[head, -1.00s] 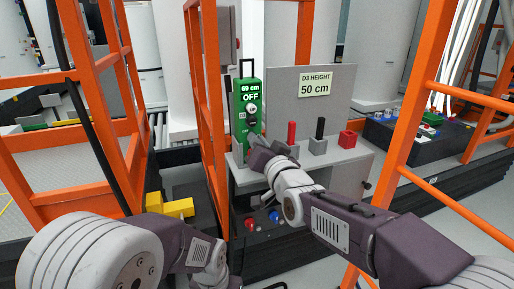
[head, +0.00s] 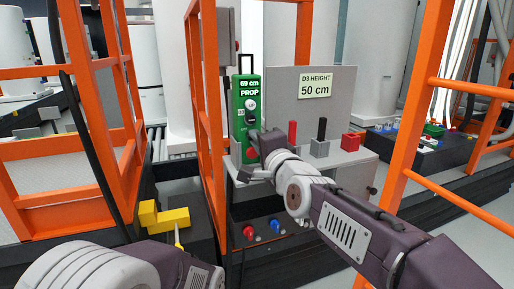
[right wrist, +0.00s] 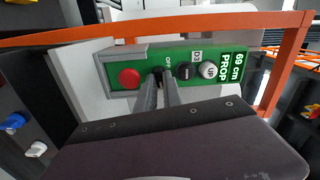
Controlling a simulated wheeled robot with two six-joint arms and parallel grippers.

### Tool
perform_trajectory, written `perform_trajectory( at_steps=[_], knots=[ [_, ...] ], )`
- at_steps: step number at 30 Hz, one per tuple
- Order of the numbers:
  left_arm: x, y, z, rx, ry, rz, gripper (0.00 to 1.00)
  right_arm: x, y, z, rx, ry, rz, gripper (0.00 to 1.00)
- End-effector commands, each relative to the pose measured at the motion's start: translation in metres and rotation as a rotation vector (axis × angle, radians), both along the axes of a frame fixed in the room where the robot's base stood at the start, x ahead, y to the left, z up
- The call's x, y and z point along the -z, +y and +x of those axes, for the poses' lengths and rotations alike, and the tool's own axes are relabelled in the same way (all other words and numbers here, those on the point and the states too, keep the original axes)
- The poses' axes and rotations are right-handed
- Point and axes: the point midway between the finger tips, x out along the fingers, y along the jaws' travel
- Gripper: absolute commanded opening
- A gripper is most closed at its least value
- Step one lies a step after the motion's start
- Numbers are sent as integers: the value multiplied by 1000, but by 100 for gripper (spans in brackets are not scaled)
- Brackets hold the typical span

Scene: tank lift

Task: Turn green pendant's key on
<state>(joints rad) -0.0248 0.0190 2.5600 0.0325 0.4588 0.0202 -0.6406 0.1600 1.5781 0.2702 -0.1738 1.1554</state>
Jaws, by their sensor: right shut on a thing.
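The green pendant (head: 249,88) stands upright on the grey console, left of the "D3 HEIGHT 50 cm" sign. Its display reads "69 cm" and "PROP". My right gripper (head: 256,139) is at the pendant's lower front. In the right wrist view the pendant (right wrist: 120,58) lies sideways, with a red button (right wrist: 129,78), a black button (right wrist: 185,72) and a white "UP" button (right wrist: 208,70). The right gripper's fingers (right wrist: 162,80) are shut on the key beside the "OFF" mark; they mostly hide it. My left arm shows at bottom left, its gripper out of view.
The D3 HEIGHT sign (head: 316,87) stands right of the pendant. Red (head: 293,135), black (head: 321,135) and red (head: 352,140) fixtures sit on the console. An orange post (head: 206,130) stands close left of the pendant, and another orange frame (head: 412,120) stands at right.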

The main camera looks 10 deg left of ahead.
Motion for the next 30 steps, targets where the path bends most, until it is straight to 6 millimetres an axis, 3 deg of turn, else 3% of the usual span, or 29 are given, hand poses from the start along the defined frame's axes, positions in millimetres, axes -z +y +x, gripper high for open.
perform_trajectory(
  at_steps=[9,27,30],
  knots=[
    [12,0,0,0,0,0,36,2,0,0,0,74,107,0],
    [14,0,0,0,0,0,36,1,0,0,0,95,135,0],
    [14,0,0,0,0,0,36,1,0,0,0,94,136,33]
  ],
)
